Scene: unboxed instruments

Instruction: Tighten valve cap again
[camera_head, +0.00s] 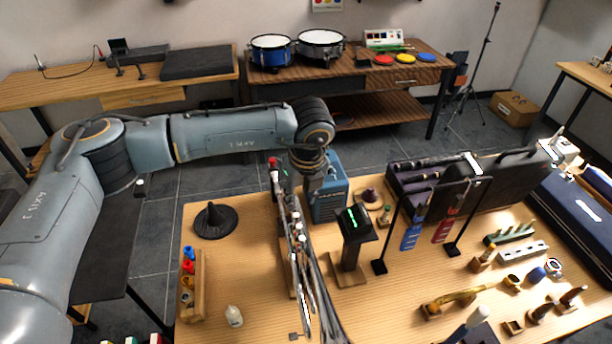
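My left arm comes in from the left, and its wrist bends down over the middle of the workbench. My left gripper (313,187) points down beside a cluttered silver, tube-like assembly (297,245) in a wooden holder. The fingertips are small and partly lost against the blue box behind, so I cannot tell whether they are open or hold anything. The silver assembly may be an instrument with valves; no valve cap can be made out on it. A brass-coloured piece (455,299) lies on a wooden stand at the front right. My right gripper is not in view.
A blue box (329,200) and a dark stand with a green display (355,222) are close to the gripper. Instrument cases and small parts crowd the right.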

